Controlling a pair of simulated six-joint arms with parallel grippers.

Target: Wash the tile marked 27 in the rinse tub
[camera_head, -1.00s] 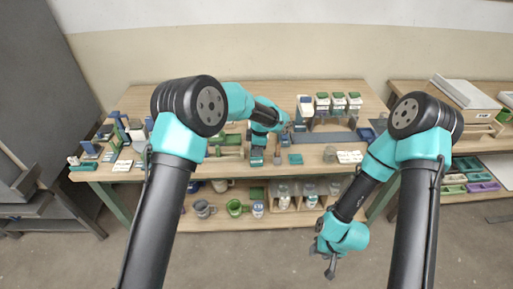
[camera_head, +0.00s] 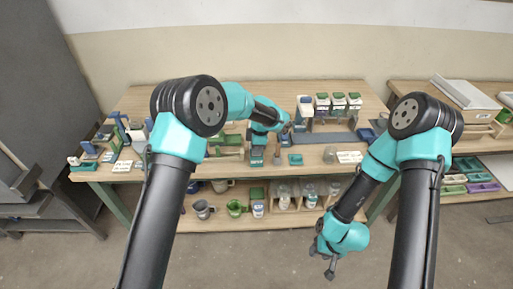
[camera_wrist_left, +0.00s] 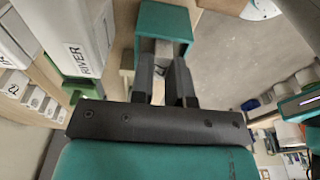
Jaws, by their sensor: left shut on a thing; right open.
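My left gripper (camera_head: 257,147) points down over the front edge of the bench. In the left wrist view its two dark fingers (camera_wrist_left: 164,85) are shut on a grey piece (camera_wrist_left: 163,52) that reaches under a teal block (camera_wrist_left: 165,24). I cannot tell if the piece and block are joined, or read a number on them. A small teal tile (camera_head: 295,159) lies on the bench right of this gripper, its marking unreadable. My right gripper (camera_head: 329,270) hangs open and empty in front of the bench, over the floor. I cannot pick out the rinse tub or the tile marked 27 with certainty.
White boxes with green or blue tops (camera_head: 338,102) stand at the bench back. A white container lettered "RIVER" (camera_wrist_left: 85,35) is close left of the fingers. Jugs (camera_head: 236,208) and bottles fill the lower shelf.

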